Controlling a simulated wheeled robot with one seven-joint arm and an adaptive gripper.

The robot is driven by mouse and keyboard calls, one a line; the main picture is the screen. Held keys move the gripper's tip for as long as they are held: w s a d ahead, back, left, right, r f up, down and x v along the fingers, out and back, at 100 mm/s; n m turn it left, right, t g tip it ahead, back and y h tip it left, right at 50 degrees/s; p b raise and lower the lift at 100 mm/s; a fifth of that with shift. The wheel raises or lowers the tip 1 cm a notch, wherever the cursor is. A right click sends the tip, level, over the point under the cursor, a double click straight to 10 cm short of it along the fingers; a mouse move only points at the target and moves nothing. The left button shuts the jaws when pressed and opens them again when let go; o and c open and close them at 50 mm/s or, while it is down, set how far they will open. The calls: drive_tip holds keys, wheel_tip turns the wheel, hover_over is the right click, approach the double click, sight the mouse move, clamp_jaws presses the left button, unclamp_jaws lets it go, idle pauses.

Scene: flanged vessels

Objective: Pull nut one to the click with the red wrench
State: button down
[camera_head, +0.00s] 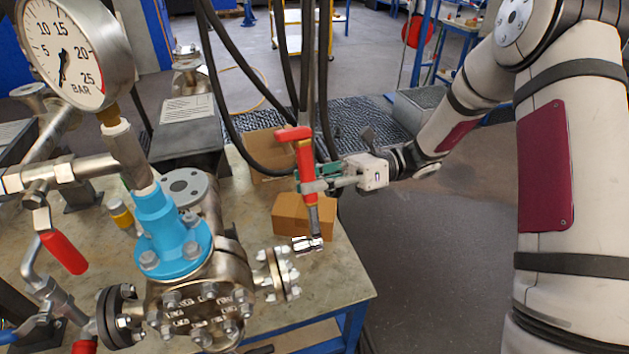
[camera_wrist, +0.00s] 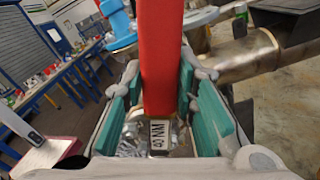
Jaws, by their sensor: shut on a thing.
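The red wrench (camera_head: 306,170) is held nearly upright in my gripper (camera_head: 318,180), its red handle between the jaws and its metal head hanging down. In the wrist view the red handle (camera_wrist: 160,60) runs between the green pads of my gripper (camera_wrist: 165,100), above a label that appears to read 40 NM. The wrench head (camera_head: 308,243) is near the flange with nuts (camera_head: 279,274) on the right side of the vessel (camera_head: 205,290). It appears above and right of the flange, and I cannot tell whether it touches a nut. I cannot tell which nut is nut one.
A pressure gauge (camera_head: 70,50) and a blue valve body (camera_head: 168,235) stand on the left. A red-handled lever (camera_head: 63,252) is beside them. A cardboard box (camera_head: 290,212) lies behind the wrench. Black hoses (camera_head: 305,80) hang close by. The table's right corner (camera_head: 350,285) is clear.

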drive_tip(key=shift+s+a, duration=0.1)
drive_tip(key=shift+a, duration=0.2)
drive_tip(key=shift+s+a, duration=0.2)
drive_tip(key=shift+a, duration=0.6)
